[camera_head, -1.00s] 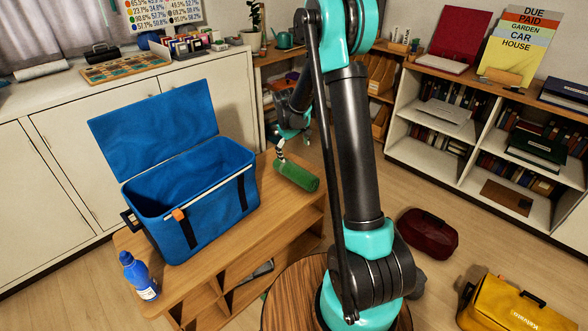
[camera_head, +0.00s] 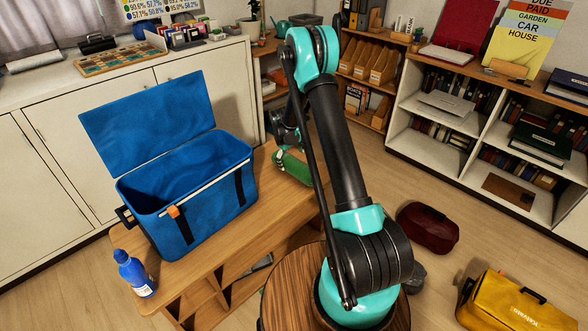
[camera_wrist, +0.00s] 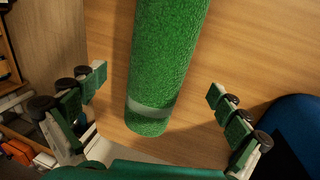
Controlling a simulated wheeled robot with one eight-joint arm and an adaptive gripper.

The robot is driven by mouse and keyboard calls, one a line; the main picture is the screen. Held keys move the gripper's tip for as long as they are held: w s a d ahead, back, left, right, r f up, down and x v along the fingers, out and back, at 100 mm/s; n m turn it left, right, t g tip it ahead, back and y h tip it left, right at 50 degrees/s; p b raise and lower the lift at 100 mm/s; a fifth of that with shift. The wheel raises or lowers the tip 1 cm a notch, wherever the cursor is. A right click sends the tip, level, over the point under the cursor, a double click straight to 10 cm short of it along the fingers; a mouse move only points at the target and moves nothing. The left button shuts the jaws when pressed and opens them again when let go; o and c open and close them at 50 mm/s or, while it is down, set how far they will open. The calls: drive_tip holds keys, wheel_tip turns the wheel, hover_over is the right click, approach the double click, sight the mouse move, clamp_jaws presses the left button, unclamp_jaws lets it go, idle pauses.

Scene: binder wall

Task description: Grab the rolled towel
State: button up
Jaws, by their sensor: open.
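The rolled towel (camera_head: 291,168) is green and lies on the wooden bench (camera_head: 240,228), right of the blue cooler box. In the head view my arm hides part of it. In the wrist view the towel (camera_wrist: 165,60) runs up from the middle, with a pale band near its close end. My gripper (camera_wrist: 158,95) is open, with one finger on each side of the towel and a gap on both sides. The fingers do not touch it in this view.
An open blue cooler box (camera_head: 190,200) stands on the bench left of the towel, and a blue bottle (camera_head: 136,274) stands at the left end. A dark red bag (camera_head: 428,229) and a yellow bag (camera_head: 512,303) lie on the floor at right. Shelves line the back.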

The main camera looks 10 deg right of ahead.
drive_tip(key=shift+x, duration=3.45)
drive_tip(key=c, duration=1.4)
drive_tip(key=shift+r, duration=0.15)
